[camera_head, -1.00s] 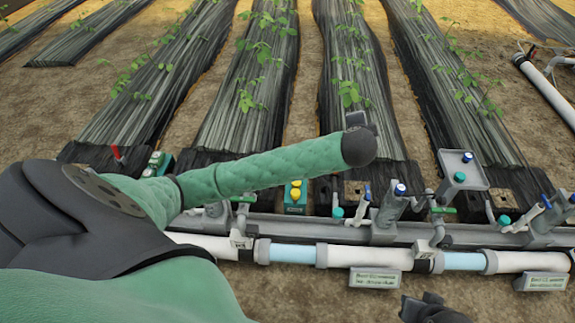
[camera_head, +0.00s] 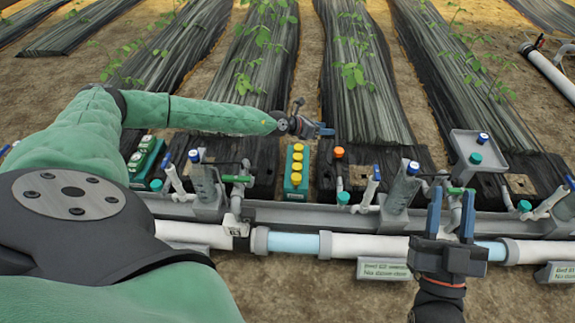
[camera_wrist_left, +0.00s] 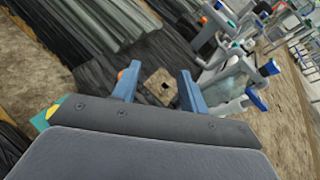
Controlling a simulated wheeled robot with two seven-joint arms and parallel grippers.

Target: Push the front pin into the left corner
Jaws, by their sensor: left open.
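My left gripper (camera_head: 315,128) is open over the black bed mat, left of and a little above an orange-capped upright piece (camera_head: 339,160). In the left wrist view its two blue fingers (camera_wrist_left: 157,88) stand apart. A tan square plate with a dark hole (camera_wrist_left: 160,92) shows between and beyond them. A bit of orange (camera_wrist_left: 119,73) shows at the left finger; I cannot tell whether they touch. I cannot tell which piece is the front pin. My right gripper (camera_head: 450,222) is open and empty in front of the pipe, blue fingers up.
A green box with yellow buttons (camera_head: 297,172) stands left of the orange cap. Blue-handled valves (camera_head: 405,185) line the grey rail. A white pipe (camera_head: 370,247) runs in front. A grey tray on a post (camera_head: 480,147) stands right. Bare soil (camera_head: 300,295) lies in front.

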